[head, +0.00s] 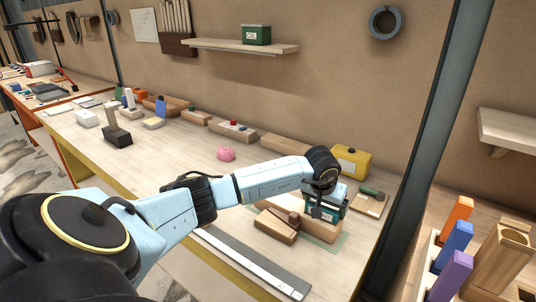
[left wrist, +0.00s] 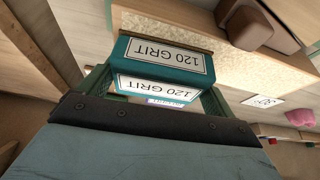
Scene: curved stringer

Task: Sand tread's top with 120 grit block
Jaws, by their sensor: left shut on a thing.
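My left gripper (head: 326,208) is shut on the teal 120 grit block (head: 332,211). The block's white "120 GRIT" label shows large in the left wrist view (left wrist: 164,56), between the green fingers. The block is at the tread (head: 322,231), a pale wooden board lying on the bench. In the left wrist view a rough, speckled pale surface (left wrist: 250,78) lies right beside the block. Whether the block touches the wood I cannot tell. The gripper and block hide part of the tread. My right gripper is in neither view.
A brown wooden piece (head: 277,225) lies at the tread's left end. A yellow box (head: 350,161) and a small board with a green-topped item (head: 371,198) are behind. A grey metal rule (head: 250,263) lies in front. A pink lump (head: 226,154) sits mid-bench.

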